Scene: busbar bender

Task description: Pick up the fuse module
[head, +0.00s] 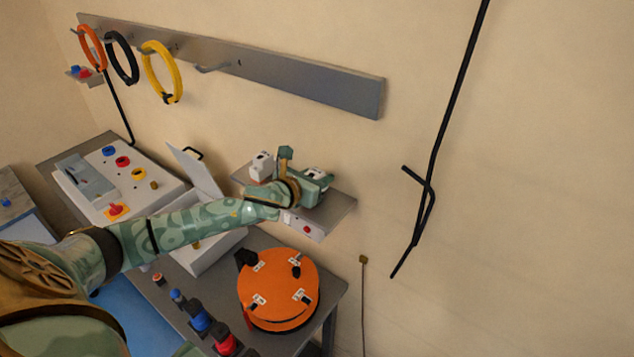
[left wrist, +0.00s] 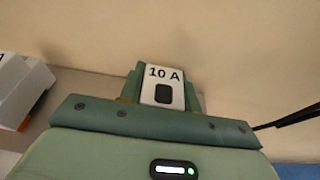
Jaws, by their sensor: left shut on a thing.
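The fuse module (left wrist: 163,86) is a white block marked "10 A" with a dark square on its face, seen in the left wrist view. My left gripper (head: 303,181) is shut on it, with one green finger on each side. In the head view they are at the grey wall shelf (head: 340,207), where the gripper hides most of the module. I cannot tell whether the module touches the shelf. Another white module (head: 262,164) stands on the shelf to the left; a white block also shows at the left of the left wrist view (left wrist: 20,88). My right gripper is not in view.
Below the shelf, a bench holds an orange round device (head: 279,285) and several coloured knobbed parts. A control panel (head: 135,180) is at the left. A wall rail (head: 300,83) carries orange, black and yellow rings. A black bar leans at the right.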

